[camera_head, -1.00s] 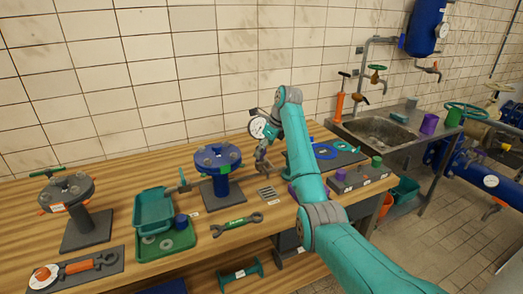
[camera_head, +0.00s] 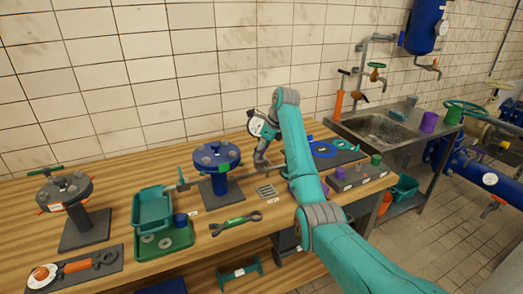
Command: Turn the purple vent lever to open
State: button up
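My gripper (camera_head: 262,160) hangs over the workbench just right of the blue flanged fitting (camera_head: 217,158). It is small and partly merged with the arm in this view, so I cannot tell whether its fingers are open or shut. I cannot clearly make out a purple vent lever. A thin grey bar with an upright end (camera_head: 181,180) stands out to the left of the blue fitting, above the green trays.
A round gauge (camera_head: 256,125) is beside my wrist. Green trays (camera_head: 152,208), a green-marked wrench (camera_head: 236,222) and a dark flanged stand (camera_head: 68,190) lie left on the bench. Bare wood is left at the front.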

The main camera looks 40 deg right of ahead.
jog(key=n+g+y, duration=0.1)
jog(key=n, duration=0.3)
jog(key=shift+d+n, duration=0.15)
jog(key=shift+n, duration=0.15)
jog(key=n+g+y, duration=0.1)
jog(key=n, duration=0.4)
jog(key=shift+w+g+y, duration=0.1)
jog(key=shift+g+y, duration=0.3)
jog(key=shift+n, duration=0.4)
jog(key=o, duration=1.2)
jog(key=shift+c, duration=0.2)
jog(key=w+v, duration=0.1)
jog(key=v, duration=0.6)
jog(key=shift+s+r, duration=0.25)
jog(key=shift+s, duration=0.2)
